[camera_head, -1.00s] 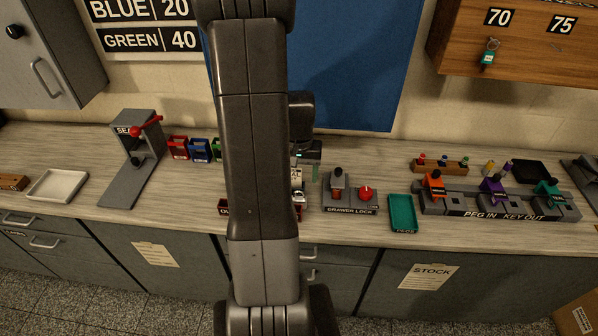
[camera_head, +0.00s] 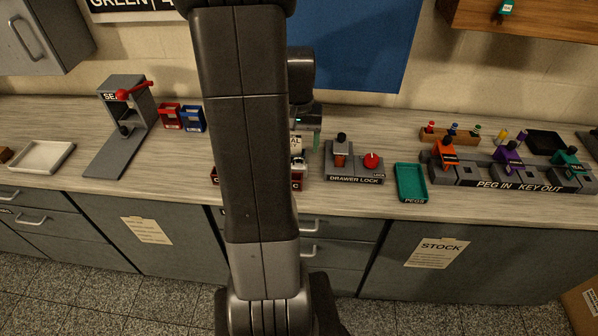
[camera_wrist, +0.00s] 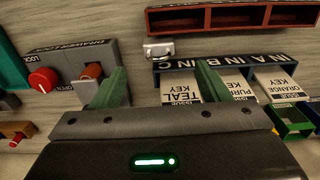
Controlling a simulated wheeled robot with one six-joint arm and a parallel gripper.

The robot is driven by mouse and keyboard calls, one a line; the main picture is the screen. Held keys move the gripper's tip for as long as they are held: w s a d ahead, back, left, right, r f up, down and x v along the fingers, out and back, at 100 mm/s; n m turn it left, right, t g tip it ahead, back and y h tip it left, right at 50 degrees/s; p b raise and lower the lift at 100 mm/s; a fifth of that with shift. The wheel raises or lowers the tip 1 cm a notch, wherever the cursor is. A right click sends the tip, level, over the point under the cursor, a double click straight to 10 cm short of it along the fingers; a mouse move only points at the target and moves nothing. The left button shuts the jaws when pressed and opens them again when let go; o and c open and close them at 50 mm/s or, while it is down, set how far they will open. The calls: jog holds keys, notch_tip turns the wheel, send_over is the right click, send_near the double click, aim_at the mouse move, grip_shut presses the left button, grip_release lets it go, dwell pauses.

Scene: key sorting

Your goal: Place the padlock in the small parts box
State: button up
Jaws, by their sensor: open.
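The padlock (camera_wrist: 158,48) is small and silver, lying on the wood-grain counter in the wrist view. It sits between the dark red compartment box (camera_wrist: 235,17) and the blue-edged card rack (camera_wrist: 228,62). My gripper (camera_wrist: 163,75) is open and empty, its two green fingers apart. The padlock shows beyond the gap between the fingertips, apart from both. In the head view my gripper (camera_head: 308,138) is partly hidden behind my arm, with a small silver shape near it. No box in view carries a readable small-parts label.
The drawer lock panel (camera_wrist: 75,60) with its red knob (camera_wrist: 44,80) stands left of the fingers in the wrist view. Cards marked teal key and purple key stand in the rack. A teal tray (camera_head: 411,182) and peg fixture (camera_head: 515,178) are to the right in the head view.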

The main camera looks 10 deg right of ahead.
notch_tip(320, 180, down, 10)
jog(key=shift+d+r, duration=0.15)
jog(key=shift+r, duration=0.05)
dwell(0.3)
jog(key=c, duration=1.2)
jog(key=shift+o, duration=0.2)
jog(key=shift+r, duration=0.1)
